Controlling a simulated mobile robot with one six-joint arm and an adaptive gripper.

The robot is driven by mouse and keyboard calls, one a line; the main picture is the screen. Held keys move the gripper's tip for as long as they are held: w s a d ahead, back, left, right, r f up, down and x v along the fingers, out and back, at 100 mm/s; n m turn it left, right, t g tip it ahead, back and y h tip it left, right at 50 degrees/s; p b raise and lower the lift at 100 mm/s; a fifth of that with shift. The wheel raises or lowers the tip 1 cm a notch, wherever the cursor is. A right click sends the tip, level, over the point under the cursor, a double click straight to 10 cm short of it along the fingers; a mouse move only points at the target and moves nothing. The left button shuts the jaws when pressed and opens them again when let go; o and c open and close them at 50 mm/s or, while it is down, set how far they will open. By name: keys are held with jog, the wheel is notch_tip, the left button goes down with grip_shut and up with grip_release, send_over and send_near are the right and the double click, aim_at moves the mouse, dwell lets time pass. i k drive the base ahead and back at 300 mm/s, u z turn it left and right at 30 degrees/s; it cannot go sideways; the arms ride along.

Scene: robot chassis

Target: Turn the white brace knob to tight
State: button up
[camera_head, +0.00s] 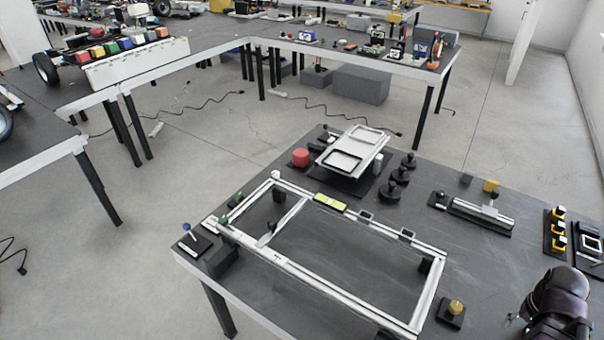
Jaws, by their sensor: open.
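The chassis frame (310,279) lies on the dark table. It is a long rectangle of white rails with a cross brace (287,221) near its left end. A small pale lever-like part (263,240) stands at the brace's near end; it may be the white brace knob, but it is too small to tell its setting. A dark rounded part of my arm (560,295) shows at the bottom right corner, well to the right of the frame. I cannot make out my gripper's jaws there.
A raised white tray fixture (352,149), a red cylinder (300,157) and black knobs (390,190) stand behind the frame. A blue-tipped lever (188,229) is at the left corner, a yellow knob (455,307) at the right. Yellow-black parts (558,230) sit near my arm.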

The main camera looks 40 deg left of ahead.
aim_at(274, 175)
jog(key=z, duration=0.4)
jog(key=k, duration=0.8)
jog(key=u, duration=2)
jog(key=i, duration=0.6)
jog(key=z, duration=0.2)
